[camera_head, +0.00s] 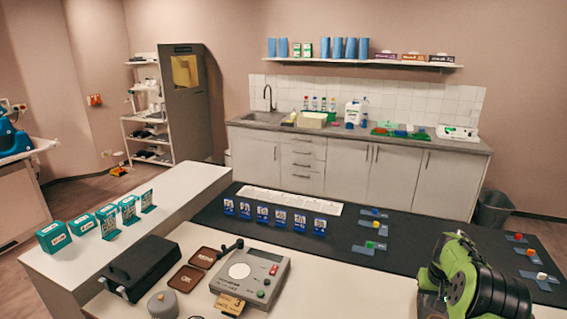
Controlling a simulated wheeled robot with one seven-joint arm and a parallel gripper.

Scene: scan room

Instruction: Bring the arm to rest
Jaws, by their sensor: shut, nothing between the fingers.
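Part of my arm (467,278), green and black, shows at the lower right, in front of the dark mat. It looks folded close to my body. I cannot make out my gripper's fingers; the end of the arm is hidden or out of the picture. Nothing is seen hanging from the visible part of the arm.
The dark mat (340,254) bears blue cards and small coloured pieces. A grey device (250,275), brown trays (204,257), a black case (140,265) and a grey round weight (163,304) stand left of my arm. Teal boxes (53,236) line the left counter.

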